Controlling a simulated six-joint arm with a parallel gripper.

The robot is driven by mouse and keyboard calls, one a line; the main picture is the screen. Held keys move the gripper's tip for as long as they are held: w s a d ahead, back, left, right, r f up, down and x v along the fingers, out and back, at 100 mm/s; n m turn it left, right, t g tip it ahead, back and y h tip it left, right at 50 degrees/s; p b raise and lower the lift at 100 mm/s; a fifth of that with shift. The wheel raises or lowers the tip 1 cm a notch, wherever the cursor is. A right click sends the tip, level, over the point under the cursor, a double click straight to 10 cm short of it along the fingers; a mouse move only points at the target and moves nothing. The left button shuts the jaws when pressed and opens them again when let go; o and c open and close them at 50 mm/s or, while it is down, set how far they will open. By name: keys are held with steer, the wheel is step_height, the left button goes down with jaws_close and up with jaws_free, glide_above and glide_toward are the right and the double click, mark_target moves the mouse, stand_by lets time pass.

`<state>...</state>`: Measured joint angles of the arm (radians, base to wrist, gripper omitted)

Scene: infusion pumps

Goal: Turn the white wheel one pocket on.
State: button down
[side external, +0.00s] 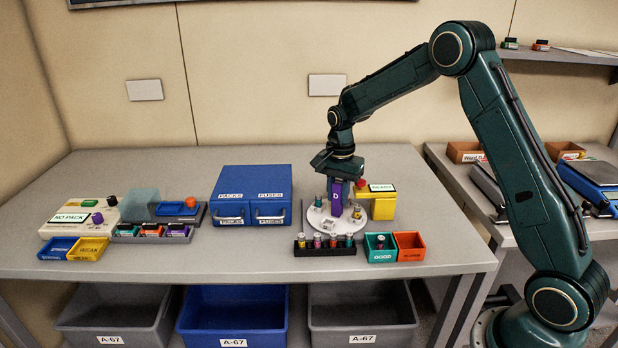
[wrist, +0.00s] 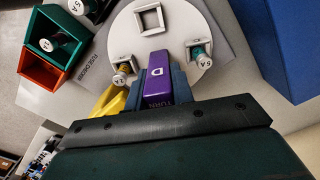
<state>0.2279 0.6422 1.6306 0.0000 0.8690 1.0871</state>
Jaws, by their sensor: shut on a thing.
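The white wheel (side external: 317,216) lies flat on the table under my gripper. It also shows in the wrist view (wrist: 175,25). A purple handle (wrist: 157,88), marked D and TURN, stands up from it, also in the side view (side external: 337,200). My gripper (wrist: 158,80) points down and is shut on this handle, one blue-grey finger on each side. In the wrist view, the far pocket (wrist: 149,19) is empty. The left pocket holds a yellowish fuse (wrist: 122,78) and the right pocket a teal one (wrist: 199,54). The wheel's near part is hidden by my gripper.
A yellow unit (side external: 384,208) with a READY sign and red button stands right behind the wheel. In front are a black rack (side external: 325,252) of several fuses, a green bin (side external: 380,258) and an orange bin (side external: 410,255). Blue drawers (side external: 251,193) stand left.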

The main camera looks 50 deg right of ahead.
steer(key=shift+m, duration=6)
steer(key=c, duration=1.5)
jaws_free()
step_height(320, 180, up, 14)
steer(key=shift+f, duration=0.1)
